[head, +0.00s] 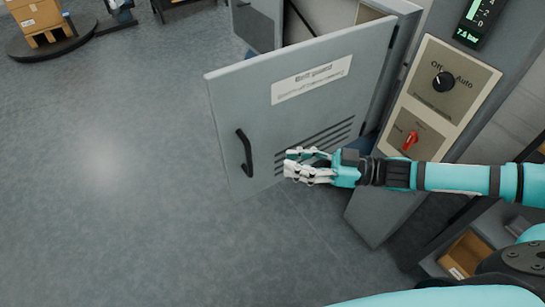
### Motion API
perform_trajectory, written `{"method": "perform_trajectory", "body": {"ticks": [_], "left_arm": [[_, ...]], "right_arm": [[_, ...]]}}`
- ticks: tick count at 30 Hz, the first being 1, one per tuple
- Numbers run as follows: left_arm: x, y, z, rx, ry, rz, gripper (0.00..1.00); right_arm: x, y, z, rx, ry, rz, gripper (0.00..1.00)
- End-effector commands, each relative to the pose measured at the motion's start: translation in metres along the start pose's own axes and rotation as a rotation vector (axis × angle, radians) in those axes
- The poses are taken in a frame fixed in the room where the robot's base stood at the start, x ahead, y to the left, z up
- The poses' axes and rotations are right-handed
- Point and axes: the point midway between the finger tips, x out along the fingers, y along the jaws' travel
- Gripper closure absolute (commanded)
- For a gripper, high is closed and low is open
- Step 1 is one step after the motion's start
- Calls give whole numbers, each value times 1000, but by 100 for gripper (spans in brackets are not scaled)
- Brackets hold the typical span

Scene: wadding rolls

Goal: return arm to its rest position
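My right arm reaches in from the right edge, stretched out to the left. My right gripper (290,163) is in front of the lower part of a grey cabinet door (300,118). Its fingers look apart, with nothing between them. It is to the right of the door's black handle (245,153), apart from it in the picture. Whether the gripper touches the door, I cannot tell. The door stands swung open. My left gripper is not in view.
A control panel (462,82) with a black knob (443,82) and a red switch (410,140) is right of the door, above my arm. A cardboard box (465,256) sits on a low shelf at lower right. Boxes (40,20) stand on a round dark platform at far left. The floor at left is clear.

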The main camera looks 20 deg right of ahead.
Motion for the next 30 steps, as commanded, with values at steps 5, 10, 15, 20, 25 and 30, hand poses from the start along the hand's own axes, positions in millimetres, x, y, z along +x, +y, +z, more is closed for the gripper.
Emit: {"method": "perform_trajectory", "body": {"ticks": [5, 10, 15, 20, 25, 30], "left_arm": [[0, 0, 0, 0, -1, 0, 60], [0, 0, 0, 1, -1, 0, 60], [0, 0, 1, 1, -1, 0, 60], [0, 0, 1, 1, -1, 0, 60], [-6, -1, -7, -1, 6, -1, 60], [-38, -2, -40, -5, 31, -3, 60]], "right_arm": [[-17, 1, 0, -1, -1, 2, 77], [-19, 0, 0, -1, 0, 1, 77], [-19, 0, 0, 0, 0, 1, 77], [-19, 0, 0, 0, 0, 1, 77], [-5, -7, 6, 0, -11, 2, 77], [51, -36, 30, -17, -75, 47, 77]]}}
